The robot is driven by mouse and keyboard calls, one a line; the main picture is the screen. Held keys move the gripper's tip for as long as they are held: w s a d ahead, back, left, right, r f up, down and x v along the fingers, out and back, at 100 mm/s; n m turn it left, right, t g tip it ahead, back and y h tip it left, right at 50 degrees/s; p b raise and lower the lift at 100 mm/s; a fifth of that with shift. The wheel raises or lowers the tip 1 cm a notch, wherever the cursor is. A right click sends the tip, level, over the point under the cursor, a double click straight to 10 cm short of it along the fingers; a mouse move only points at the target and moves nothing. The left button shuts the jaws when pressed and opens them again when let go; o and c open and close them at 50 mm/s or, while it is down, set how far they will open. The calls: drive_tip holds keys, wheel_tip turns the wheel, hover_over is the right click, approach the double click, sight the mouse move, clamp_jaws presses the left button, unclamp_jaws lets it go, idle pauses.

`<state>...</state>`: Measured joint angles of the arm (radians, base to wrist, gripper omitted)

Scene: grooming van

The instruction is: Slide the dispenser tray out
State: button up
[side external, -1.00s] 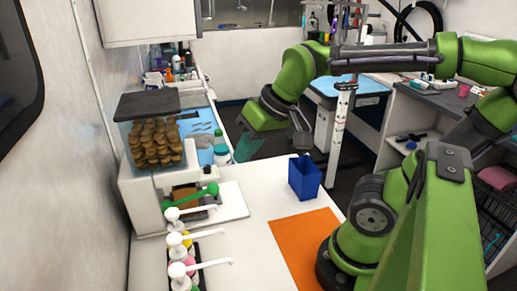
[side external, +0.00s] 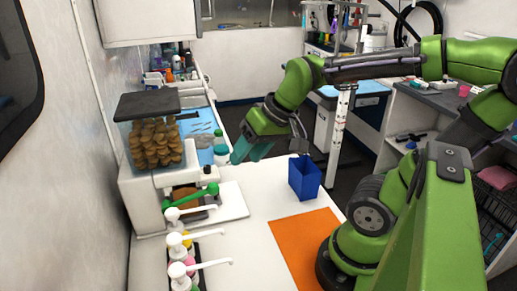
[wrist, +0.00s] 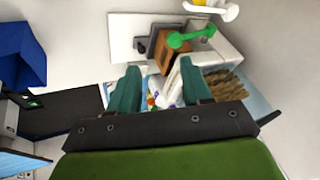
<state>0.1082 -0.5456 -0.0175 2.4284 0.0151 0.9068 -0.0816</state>
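The dispenser (side external: 142,195) is a white housing under a clear hopper of brown biscuits (side external: 155,145) with a dark lid. At its front opening sits a dark tray (side external: 207,213) with a brown block, on a white board. A green lever with round ends (side external: 195,196) crosses above the tray. In the wrist view the green lever (wrist: 190,37), brown block (wrist: 169,48) and dark tray edge (wrist: 143,46) show beyond my fingers. My gripper (side external: 240,156) hangs above the counter, right of and behind the dispenser, apart from it. Its teal fingers (wrist: 160,82) are spread and empty.
White pump bottles (side external: 178,241) stand in front of the dispenser. A blue open bin (side external: 305,178) and an orange mat (side external: 305,245) are on the counter at right. A bottle with a green cap (side external: 221,150) stands behind. The counter between dispenser and bin is clear.

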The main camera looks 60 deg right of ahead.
drive_tip(key=w+d+f+n+g, duration=0.2)
drive_tip(key=w+d+f+n, duration=0.1)
drive_tip(key=w+d+n, duration=0.55)
drive_tip(key=shift+n, duration=0.35)
drive_tip(key=x, duration=0.5)
drive_tip(key=a+x, duration=0.1)
drive_tip(key=x, duration=1)
drive_tip(key=shift+a+f, duration=0.2)
drive_tip(key=shift+f, duration=0.1)
clamp_jaws()
